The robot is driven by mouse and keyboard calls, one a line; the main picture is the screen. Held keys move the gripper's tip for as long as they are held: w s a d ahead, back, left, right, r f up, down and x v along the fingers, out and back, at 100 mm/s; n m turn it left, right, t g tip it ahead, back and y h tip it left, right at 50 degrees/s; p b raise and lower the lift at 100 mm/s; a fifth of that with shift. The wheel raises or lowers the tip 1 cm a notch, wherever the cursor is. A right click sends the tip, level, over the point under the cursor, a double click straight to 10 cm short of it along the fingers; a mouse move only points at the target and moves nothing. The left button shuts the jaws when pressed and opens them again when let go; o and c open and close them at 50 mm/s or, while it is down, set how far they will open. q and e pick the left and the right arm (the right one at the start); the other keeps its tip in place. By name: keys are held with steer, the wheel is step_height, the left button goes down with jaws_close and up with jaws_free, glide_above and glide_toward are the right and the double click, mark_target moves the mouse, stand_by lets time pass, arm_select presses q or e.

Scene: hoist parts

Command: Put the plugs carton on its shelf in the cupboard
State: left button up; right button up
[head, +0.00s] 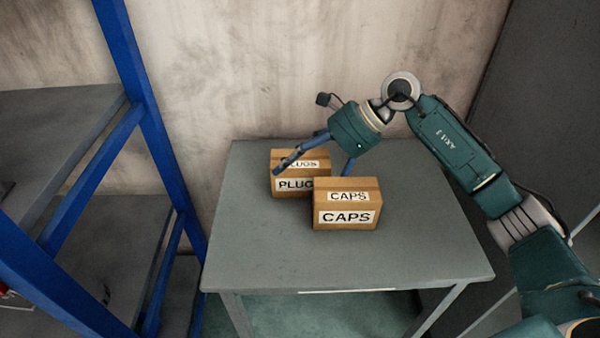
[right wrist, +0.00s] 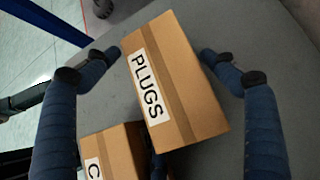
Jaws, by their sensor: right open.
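The plugs carton (head: 291,186) is a brown box with white labels, standing on the grey table (head: 410,255). In the head view the caps carton (head: 346,205) stands in front of it and hides its lower right part. My right gripper (head: 312,172) is above the plugs carton, with a blue finger on either side of it. In the right wrist view the plugs carton (right wrist: 178,85) lies between the open fingers, with gaps on both sides. The cupboard is not clearly identifiable; a blue-framed shelf rack (head: 150,120) stands at the left. My left gripper is not in view.
The caps carton also shows in the right wrist view (right wrist: 118,150), close beside the plugs carton. The rack has grey shelf boards (head: 65,125) at two or more heights. The table's front and right parts are clear. A stained wall (head: 270,60) is behind the table.

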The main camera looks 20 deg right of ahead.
steer(key=shift+c, duration=0.8)
steer(key=shift+r, duration=0.1)
steer(key=c, duration=1.3)
step_height(320, 180, up, 10)
steer(key=shift+f+p, duration=0.15)
steer(key=shift+p, duration=0.35)
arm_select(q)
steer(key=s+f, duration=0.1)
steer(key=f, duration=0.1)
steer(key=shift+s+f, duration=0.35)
arm_select(e)
steer(key=shift+r, duration=0.25)
